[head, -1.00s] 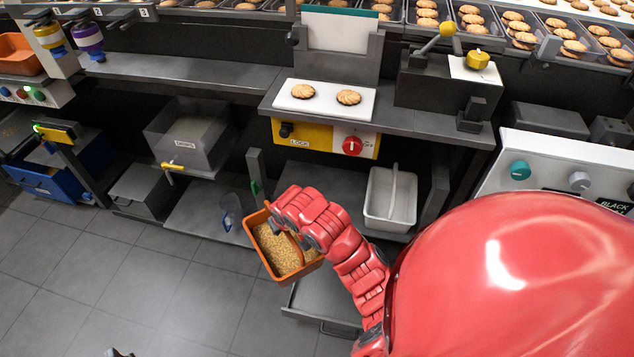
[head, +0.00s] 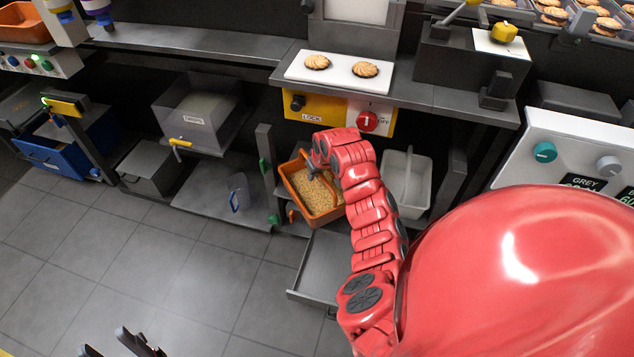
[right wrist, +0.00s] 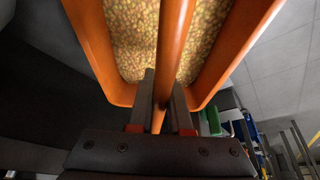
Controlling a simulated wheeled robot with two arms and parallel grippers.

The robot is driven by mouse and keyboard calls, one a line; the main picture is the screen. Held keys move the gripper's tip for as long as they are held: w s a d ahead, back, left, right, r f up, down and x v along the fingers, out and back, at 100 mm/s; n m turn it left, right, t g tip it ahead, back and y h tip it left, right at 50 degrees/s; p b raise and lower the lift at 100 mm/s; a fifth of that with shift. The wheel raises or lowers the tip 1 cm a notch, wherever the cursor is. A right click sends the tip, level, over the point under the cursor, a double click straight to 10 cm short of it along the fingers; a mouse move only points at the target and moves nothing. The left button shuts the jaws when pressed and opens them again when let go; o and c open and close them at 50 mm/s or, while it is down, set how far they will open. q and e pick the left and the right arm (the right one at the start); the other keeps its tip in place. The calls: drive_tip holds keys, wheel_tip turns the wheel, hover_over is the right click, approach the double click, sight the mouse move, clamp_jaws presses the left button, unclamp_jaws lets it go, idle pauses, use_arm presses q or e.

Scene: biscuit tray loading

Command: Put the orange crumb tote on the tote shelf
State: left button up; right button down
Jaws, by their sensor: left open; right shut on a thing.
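The orange crumb tote (head: 312,212) is full of golden crumbs and sits in front of the lower shelving, between a dark post and a white tote. My right gripper (head: 322,170) is shut on its handle, which also shows between the fingers in the right wrist view (right wrist: 166,85). The tote hangs slightly tilted; whether its underside touches the shelf edge I cannot tell. My left gripper (head: 128,345) is open and empty at the bottom left, low over the floor. A grey low shelf (head: 200,190) lies left of the post.
A white tote (head: 407,180) stands right of the orange one. A grey pulled-out drawer (head: 325,265) is below. A yellow control box (head: 335,108) hangs above. The floor (head: 160,250) at left is clear.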

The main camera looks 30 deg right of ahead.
sight(317, 192)
drive_tip(key=shift+w+d, duration=0.25)
drive_tip(key=shift+d, duration=0.2)
drive_tip(key=shift+f, duration=0.15)
wheel_tip(317, 192, down, 3)
drive_tip(key=shift+w+f+b, duration=0.1)
drive_tip(key=shift+f+b, duration=0.05)
drive_tip(key=shift+b, duration=0.8)
drive_tip(key=c, duration=1.3)
unclamp_jaws()
drive_tip(key=o, duration=0.5)
drive_tip(key=shift+c, duration=0.2)
